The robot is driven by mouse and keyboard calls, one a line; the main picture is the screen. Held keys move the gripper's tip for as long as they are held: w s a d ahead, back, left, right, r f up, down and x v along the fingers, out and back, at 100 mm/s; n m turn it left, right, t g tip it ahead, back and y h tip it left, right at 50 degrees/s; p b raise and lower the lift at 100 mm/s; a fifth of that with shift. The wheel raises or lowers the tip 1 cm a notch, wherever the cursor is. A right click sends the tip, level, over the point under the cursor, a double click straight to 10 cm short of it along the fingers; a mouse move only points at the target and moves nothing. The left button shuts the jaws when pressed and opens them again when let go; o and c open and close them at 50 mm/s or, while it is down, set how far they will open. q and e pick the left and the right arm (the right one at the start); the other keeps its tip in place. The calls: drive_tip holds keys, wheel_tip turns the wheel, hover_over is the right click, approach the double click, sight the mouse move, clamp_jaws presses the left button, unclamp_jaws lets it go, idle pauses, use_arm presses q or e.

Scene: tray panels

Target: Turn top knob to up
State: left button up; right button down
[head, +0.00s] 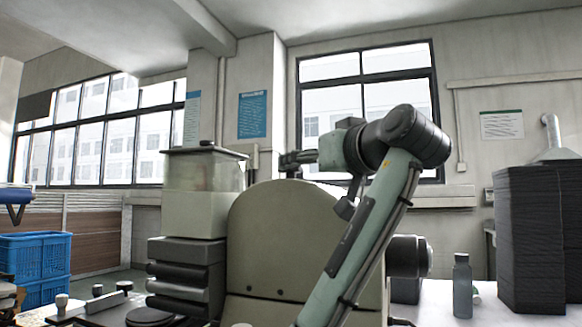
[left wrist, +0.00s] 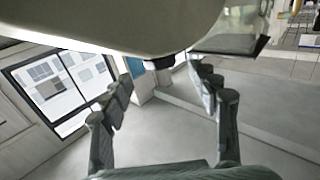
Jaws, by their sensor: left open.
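A grey-green machine (head: 285,240) with a rounded body stands in the middle of the head view. My left gripper (head: 288,160) is just above its top, beside a clear-walled box (head: 203,170). In the left wrist view my left gripper (left wrist: 160,78) is open with its fingers spread. A small dark knob-like part (left wrist: 160,62) shows between the fingertips, at the edge of the pale machine body (left wrist: 100,22); the fingers look apart from it. I cannot tell whether this is the top knob or which way it points. My right gripper is not in view.
A grey-green bottle (head: 462,288) and a tall dark stack (head: 530,240) stand on the right. My arm crosses in front of the machine's right side.

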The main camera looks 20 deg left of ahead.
sight(290, 172)
use_arm(q)
drive_tip(key=x, duration=0.5)
drive_tip(key=shift+w+a+p, duration=0.25)
drive_tip(key=shift+a+p, duration=0.05)
drive_tip(key=shift+p, duration=0.1)
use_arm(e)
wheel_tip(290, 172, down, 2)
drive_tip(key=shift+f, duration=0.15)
use_arm(q)
drive_tip(key=c, duration=1.1)
